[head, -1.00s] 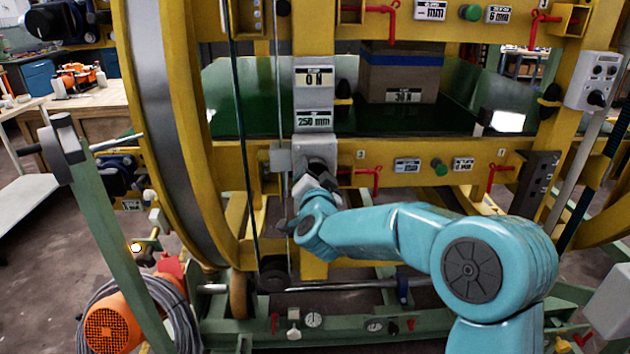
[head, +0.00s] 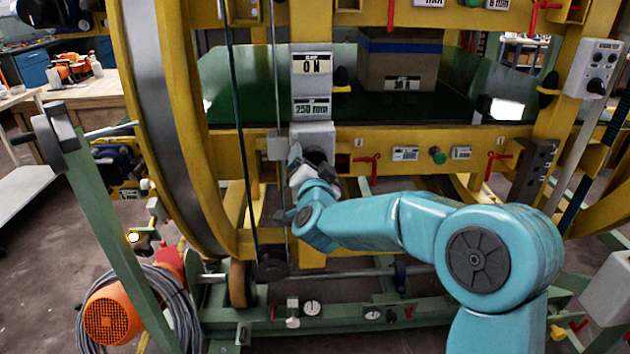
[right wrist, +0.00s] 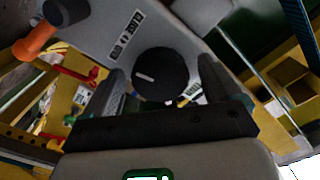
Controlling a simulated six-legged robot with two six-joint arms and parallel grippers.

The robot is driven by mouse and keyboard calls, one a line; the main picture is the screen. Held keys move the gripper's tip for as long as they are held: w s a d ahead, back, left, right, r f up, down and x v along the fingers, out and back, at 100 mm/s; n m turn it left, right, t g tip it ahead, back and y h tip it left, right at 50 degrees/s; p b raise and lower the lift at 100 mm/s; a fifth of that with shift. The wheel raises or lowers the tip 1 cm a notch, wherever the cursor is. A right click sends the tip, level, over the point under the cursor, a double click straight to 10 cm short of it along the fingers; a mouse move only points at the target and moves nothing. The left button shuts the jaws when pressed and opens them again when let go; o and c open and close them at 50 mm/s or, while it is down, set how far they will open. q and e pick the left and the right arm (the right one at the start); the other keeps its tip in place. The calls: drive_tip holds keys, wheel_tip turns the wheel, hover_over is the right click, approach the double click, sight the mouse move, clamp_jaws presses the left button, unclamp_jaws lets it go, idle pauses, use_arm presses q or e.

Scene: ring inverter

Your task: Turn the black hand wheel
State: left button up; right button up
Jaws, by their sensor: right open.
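The black hand wheel (right wrist: 160,74) is a round dark knob with a white mark, on a grey box with a printed label. In the right wrist view it shows between the two fingers of my right gripper (right wrist: 160,66), which is open. Whether either finger touches it I cannot tell. In the head view the wheel (head: 315,156) is partly hidden by my right gripper (head: 308,170), which is at the grey box below the "0 N" and "250 mm" displays. My left gripper is not in view.
Yellow frame beams (head: 400,140) and red handles (head: 369,165) lie right of the grey box. A thin vertical rod (head: 275,80) and a dark cable run close on its left. A cardboard box (head: 403,60) stands on the green belt behind.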

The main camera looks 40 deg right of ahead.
drive_tip(key=v, duration=1.5)
drive_tip(key=shift+s, duration=0.2)
drive_tip(key=shift+d, duration=0.1)
